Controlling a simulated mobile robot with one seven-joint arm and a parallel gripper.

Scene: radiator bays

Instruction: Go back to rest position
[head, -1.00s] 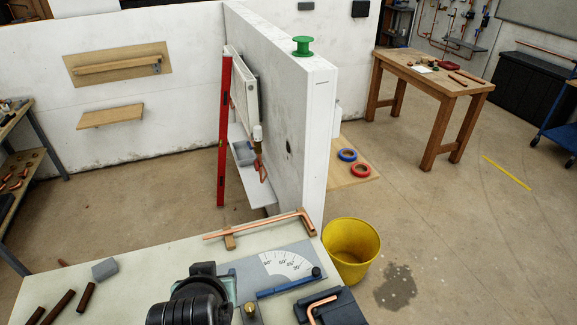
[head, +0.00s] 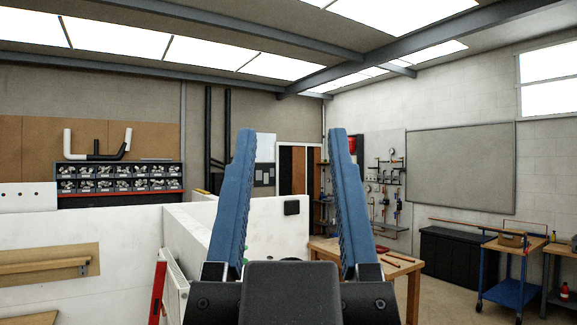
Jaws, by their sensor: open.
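My gripper (head: 295,135) stands upright in the middle of the head view, close to the camera. Its two blue ridged fingers point up and are wide apart, with nothing between them. Its dark body fills the bottom centre and hides part of the white partition wall (head: 191,232) and the wooden table (head: 394,268) behind it. The gripper is in free air and touches nothing that I can see.
A red level (head: 157,293) and a white radiator (head: 176,286) are at lower left. A wooden shelf on a board (head: 50,264) hangs further left. A dark chest (head: 455,262) and a blue trolley (head: 510,290) stand at right. Bins (head: 118,180) line the back wall.

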